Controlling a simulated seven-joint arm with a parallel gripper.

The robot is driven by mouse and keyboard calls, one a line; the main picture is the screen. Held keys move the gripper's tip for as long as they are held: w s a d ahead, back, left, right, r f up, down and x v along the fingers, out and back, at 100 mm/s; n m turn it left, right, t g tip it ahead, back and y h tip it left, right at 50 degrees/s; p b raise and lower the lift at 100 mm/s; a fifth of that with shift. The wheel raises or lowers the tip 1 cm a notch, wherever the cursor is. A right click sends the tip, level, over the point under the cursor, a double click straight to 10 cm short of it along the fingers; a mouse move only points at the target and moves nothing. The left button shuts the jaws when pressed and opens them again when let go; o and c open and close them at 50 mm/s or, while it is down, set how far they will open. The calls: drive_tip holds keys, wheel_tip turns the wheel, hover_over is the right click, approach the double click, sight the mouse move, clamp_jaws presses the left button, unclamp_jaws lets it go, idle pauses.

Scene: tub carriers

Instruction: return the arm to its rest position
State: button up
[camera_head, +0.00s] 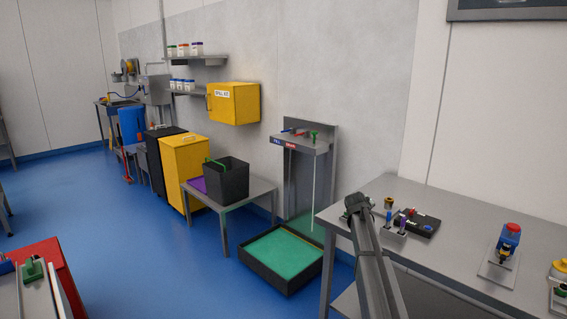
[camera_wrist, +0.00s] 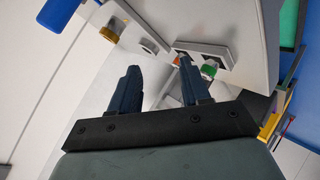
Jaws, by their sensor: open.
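My gripper (camera_wrist: 158,70) shows in the wrist view with its two dark fingers spread apart. Nothing is held between them. Pale grey surface shows behind the gap. In the head view my arm rises from the bottom edge in front of the grey bench (camera_head: 465,228), its dark upper end near the bench's left corner. The fingers cannot be made out there.
The bench carries a black tray (camera_head: 416,223) with small parts, a blue bottle with a red cap (camera_head: 509,236) and yellow items at right. A black-rimmed green tub (camera_head: 250,262) sits on the floor. A low table (camera_head: 262,188) holds a black bin (camera_head: 232,184).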

drive_tip(key=s+a+f+n+y, duration=0.1)
drive_tip(key=a+f, duration=0.4)
drive_tip(key=a, duration=0.2)
drive_tip(key=s+a+f+n, duration=0.1)
drive_tip(key=a+f, duration=0.4)
drive_tip(key=a, duration=0.2)
drive_tip(key=s+d+f+m+g+y, duration=0.15)
drive_tip(key=s+f+g, duration=0.45)
drive_tip(key=s+f, duration=2.1)
drive_tip(key=s+f+m+g, duration=0.1)
drive_tip(key=s+f+g, duration=0.2)
drive_tip(key=s+f, duration=0.6)
drive_tip(key=s+f+m+g, duration=0.2)
drive_tip(key=s+f, duration=0.2)
drive_tip(key=s, duration=0.8)
drive_tip(key=s+a+f+m+g+y, duration=0.1)
drive_tip(key=s+g, duration=0.2)
drive_tip(key=s, duration=1)
drive_tip(key=s+a+f+m+g+y, duration=0.1)
drive_tip(key=s+g, duration=0.1)
drive_tip(key=s, duration=1.2)
drive_tip(key=shift+a+g, duration=0.3)
drive_tip(key=shift+g, duration=0.1)
